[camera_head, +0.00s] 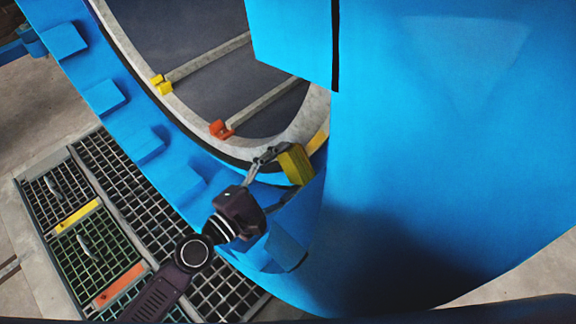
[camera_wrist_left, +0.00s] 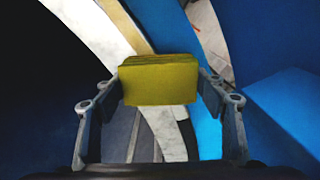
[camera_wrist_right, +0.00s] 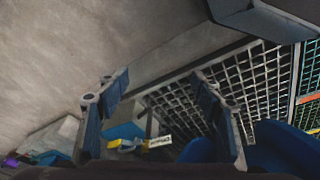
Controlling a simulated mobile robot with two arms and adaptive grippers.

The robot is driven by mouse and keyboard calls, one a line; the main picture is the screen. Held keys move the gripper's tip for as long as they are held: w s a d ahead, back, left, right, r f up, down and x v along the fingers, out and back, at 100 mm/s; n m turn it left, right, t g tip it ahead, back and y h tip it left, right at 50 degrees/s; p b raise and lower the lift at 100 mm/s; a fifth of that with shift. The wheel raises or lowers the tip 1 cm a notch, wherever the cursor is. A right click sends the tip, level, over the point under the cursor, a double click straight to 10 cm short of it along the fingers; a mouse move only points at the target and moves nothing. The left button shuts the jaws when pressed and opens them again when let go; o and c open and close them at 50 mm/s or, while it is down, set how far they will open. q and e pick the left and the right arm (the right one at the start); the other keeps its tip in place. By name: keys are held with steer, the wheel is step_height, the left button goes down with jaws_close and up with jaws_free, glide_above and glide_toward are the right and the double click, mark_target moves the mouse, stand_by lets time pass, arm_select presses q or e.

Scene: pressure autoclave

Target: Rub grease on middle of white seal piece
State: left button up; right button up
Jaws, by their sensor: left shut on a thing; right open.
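The pale, white-grey seal ring (camera_head: 312,115) lines the round mouth of the blue autoclave. It also shows as a curved white band in the left wrist view (camera_wrist_left: 95,30), with a tan strip beside it. My left gripper (camera_head: 282,162) is shut on a yellow block (camera_head: 296,165) at the lower right of the mouth. In the left wrist view the block (camera_wrist_left: 158,85) sits between the fingers and covers part of the rim. I cannot tell whether it touches the seal. My right gripper (camera_wrist_right: 160,82) is open and empty, away from the seal.
A large blue panel (camera_head: 450,130) fills the right side, close to the left gripper. Blue lugs (camera_head: 120,98) line the outer rim. Inside, rails carry a yellow clip (camera_head: 161,86) and a red-orange clip (camera_head: 221,129). Floor grating (camera_head: 120,180) lies below left.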

mark_target(293, 165)
arm_select(q)
steer(key=shift+s+d+r+p, duration=0.15)
steer(key=shift+s+r+p, duration=0.05)
steer(key=shift+r+p, duration=0.35)
steer(key=shift+s+d+r+p, duration=0.1)
steer(key=shift+r+p, duration=0.2)
steer(key=shift+p, duration=0.05)
steer(key=shift+s+d+r+p, duration=0.15)
steer(key=shift+r+p, duration=0.4)
steer(key=shift+p, duration=0.05)
steer(key=shift+s+d+r+p, duration=0.1)
steer(key=shift+d+r+p, duration=0.05)
steer(key=shift+r+p, duration=0.25)
steer(key=shift+s+d+r+p, duration=0.15)
steer(key=shift+r+p, duration=0.35)
steer(key=shift+p, duration=0.2)
steer(key=shift+d+r+p, duration=0.2)
steer(key=shift+r+p, duration=0.15)
arm_select(e)
steer(key=s+d+f+g, duration=0.1)
steer(key=s+f, duration=1.1)
steer(key=f, duration=0.4)
steer(key=shift+s+d, duration=0.35)
steer(key=shift+d, duration=0.05)
